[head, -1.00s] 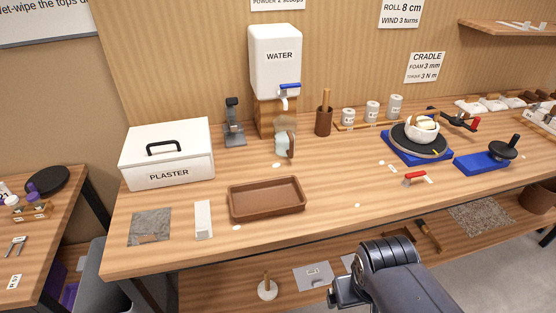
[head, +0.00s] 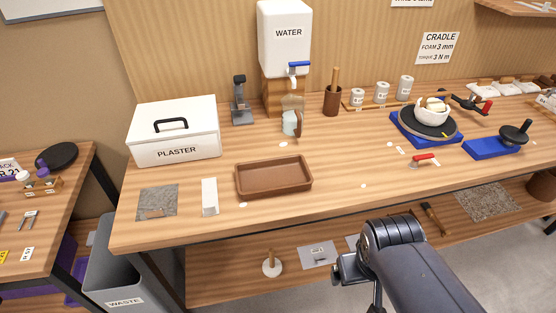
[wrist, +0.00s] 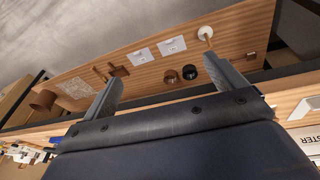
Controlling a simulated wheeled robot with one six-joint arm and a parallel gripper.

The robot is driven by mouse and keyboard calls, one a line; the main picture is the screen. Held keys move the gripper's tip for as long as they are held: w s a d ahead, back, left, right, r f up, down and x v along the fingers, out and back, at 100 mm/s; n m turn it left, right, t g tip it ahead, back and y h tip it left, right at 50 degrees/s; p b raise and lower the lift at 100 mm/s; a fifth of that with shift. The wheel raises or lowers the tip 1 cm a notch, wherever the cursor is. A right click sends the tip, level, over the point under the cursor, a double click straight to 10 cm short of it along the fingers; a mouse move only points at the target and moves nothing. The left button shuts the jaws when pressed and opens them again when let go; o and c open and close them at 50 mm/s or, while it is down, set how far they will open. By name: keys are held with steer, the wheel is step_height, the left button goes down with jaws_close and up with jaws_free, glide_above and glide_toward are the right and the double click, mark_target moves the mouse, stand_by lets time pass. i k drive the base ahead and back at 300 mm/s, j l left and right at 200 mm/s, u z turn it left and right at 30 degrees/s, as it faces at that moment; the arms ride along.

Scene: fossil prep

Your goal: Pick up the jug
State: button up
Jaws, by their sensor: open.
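In the head view my arm is at the lower right, in front of the bench and well away from the jug. The jug cannot be made out in the wrist view.
A brown tray (head: 273,177) lies in front of the jug, and the plaster box (head: 174,132) stands to the left. A brown pot (head: 332,101) with a wooden handle stands right of the jug. A blue turntable base (head: 400,130) is further right. The lower shelf (head: 222,282) holds tools.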

mark_target(293, 105)
steer(key=i+z, duration=0.15)
steer(key=i, duration=0.75)
steer(key=l, duration=0.05)
